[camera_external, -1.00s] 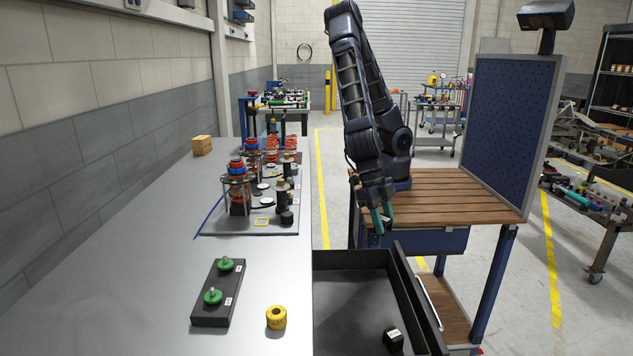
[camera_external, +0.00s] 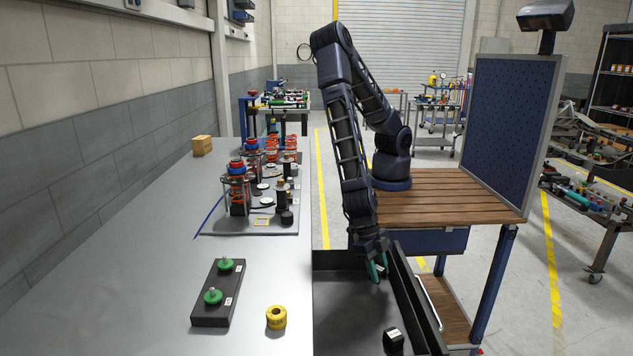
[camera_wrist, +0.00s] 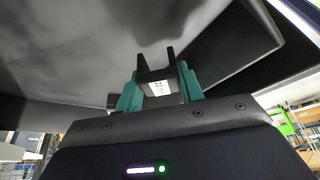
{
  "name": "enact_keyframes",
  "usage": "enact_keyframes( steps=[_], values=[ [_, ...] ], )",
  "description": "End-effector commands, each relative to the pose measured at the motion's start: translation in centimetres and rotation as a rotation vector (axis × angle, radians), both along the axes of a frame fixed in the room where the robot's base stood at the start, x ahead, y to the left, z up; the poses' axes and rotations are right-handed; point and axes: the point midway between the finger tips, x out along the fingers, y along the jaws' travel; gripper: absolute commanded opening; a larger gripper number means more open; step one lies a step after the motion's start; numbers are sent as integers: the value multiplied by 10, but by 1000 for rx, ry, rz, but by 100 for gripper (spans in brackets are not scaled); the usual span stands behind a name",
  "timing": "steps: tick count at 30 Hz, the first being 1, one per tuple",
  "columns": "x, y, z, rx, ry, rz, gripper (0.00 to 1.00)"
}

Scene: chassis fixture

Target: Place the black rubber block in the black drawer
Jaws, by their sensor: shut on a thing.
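The black drawer (camera_external: 340,315) stands open beside the grey table. My gripper (camera_external: 377,271) points down inside the far part of the drawer, near its right wall. In the wrist view, the teal fingers of my gripper (camera_wrist: 160,90) are shut on a small black block (camera_wrist: 158,74) with a white label. The held block is hard to make out in the external view. Another small black block (camera_external: 393,340) with a white label lies in the drawer's near right corner, apart from my gripper.
On the table are a yellow ring (camera_external: 276,317), a dark plate with green knobs (camera_external: 216,310), a fixture board (camera_external: 215,226) with springs and posts, and a cardboard box (camera_external: 202,145). A wooden-topped cart (camera_external: 450,205) stands behind the drawer. The drawer's middle is clear.

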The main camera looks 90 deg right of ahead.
Motion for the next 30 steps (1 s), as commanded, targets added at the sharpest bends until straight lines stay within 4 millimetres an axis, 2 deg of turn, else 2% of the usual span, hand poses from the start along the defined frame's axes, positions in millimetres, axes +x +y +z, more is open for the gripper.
enact_keyframes(
  steps=[9,21,22,24,30],
  values=[
    [-1,0,-35,-1,1,2,15],
    [-1,0,-39,-1,1,0,15],
    [0,0,-39,-1,1,0,44],
    [0,0,-38,-1,1,0,57],
    [0,0,-38,-1,1,0,60]
  ],
)
